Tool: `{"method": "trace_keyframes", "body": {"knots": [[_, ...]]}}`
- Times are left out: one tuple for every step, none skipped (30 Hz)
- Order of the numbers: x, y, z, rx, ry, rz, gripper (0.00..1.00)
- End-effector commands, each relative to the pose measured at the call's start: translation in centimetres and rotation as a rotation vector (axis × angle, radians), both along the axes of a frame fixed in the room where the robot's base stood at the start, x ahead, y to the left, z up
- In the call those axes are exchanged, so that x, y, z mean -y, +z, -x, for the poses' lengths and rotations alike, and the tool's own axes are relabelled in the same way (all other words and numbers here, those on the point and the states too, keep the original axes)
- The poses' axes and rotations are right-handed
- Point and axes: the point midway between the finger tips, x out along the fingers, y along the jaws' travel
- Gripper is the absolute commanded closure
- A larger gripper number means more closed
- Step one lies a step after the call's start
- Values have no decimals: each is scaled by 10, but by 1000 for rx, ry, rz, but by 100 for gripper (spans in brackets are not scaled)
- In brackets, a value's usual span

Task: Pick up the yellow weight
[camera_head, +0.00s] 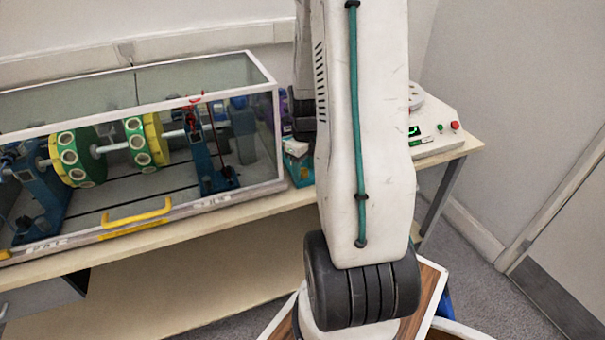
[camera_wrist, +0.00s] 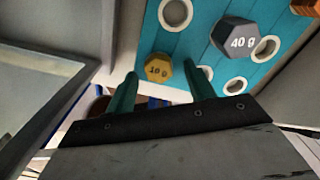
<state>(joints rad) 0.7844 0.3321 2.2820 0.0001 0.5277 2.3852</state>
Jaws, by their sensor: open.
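The yellow weight (camera_wrist: 158,68) is a small hexagonal piece marked with a number that looks like 10 g. In the wrist view it sits near the lower left edge of a teal board (camera_wrist: 203,30) with round white-rimmed holes. My gripper (camera_wrist: 160,84) is open, with one green finger to the left of the yellow weight and one to its right. The fingers appear close to the weight, but I cannot tell whether they touch it. In the head view my arm hides the weight and the gripper.
A grey 40 g weight (camera_wrist: 238,36) sits on the board to the right, and an orange piece (camera_wrist: 305,7) is at the top right corner. A glass-walled case (camera_head: 270,130) with green and yellow rotor discs (camera_head: 78,158) stands on the table (camera_head: 200,232). A control box (camera_head: 435,130) is at right.

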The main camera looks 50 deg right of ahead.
Motion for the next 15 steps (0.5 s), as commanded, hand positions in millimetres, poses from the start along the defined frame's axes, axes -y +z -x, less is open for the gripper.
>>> {"method": "trace_keyframes", "body": {"knots": [[0,-3,0,-1,0,-1,46],[0,-3,0,-1,1,-1,46],[-1,-4,0,0,2,0,46],[-1,-4,-1,0,2,0,46],[-1,-4,-1,0,2,0,46],[-1,-3,-1,0,2,0,46],[-1,-3,-1,0,2,0,46],[-1,-3,-1,0,2,0,46],[-1,-3,-1,0,2,0,57],[-1,-3,-1,0,2,0,66],[-1,-3,-1,0,2,0,74],[-1,-3,-1,0,2,0,85],[-1,-3,-1,0,2,0,94],[-1,-3,-1,0,2,0,94],[-1,-3,-1,0,2,0,94]]}}
